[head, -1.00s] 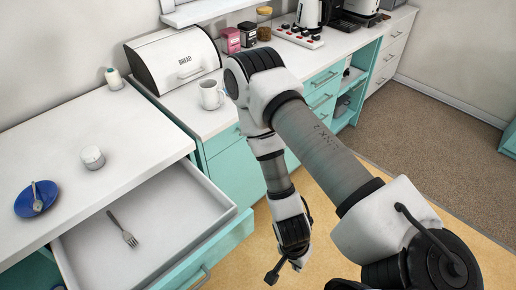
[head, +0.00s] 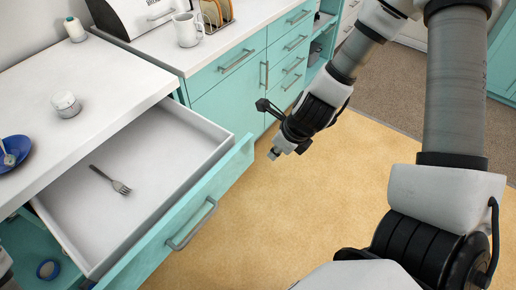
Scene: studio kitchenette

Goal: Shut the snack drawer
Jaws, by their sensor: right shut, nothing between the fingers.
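An open drawer (head: 148,150) with a white inside and a teal front sticks out from under the white counter at the left. A fork (head: 111,180) lies inside it. Its metal handle (head: 191,223) is on the front face. My right gripper (head: 268,130) is shut and empty. It appears to the right of the drawer front, over the tan floor, apart from the drawer and its handle. My left gripper is not in view.
On the counter (head: 60,125) are a white round container (head: 66,104), a blue plate (head: 12,153) and a small bottle (head: 75,30). A mug (head: 187,29), bread box (head: 135,14) and toast rack (head: 216,13) stand further back. Tan floor (head: 310,215) is clear beside the drawer.

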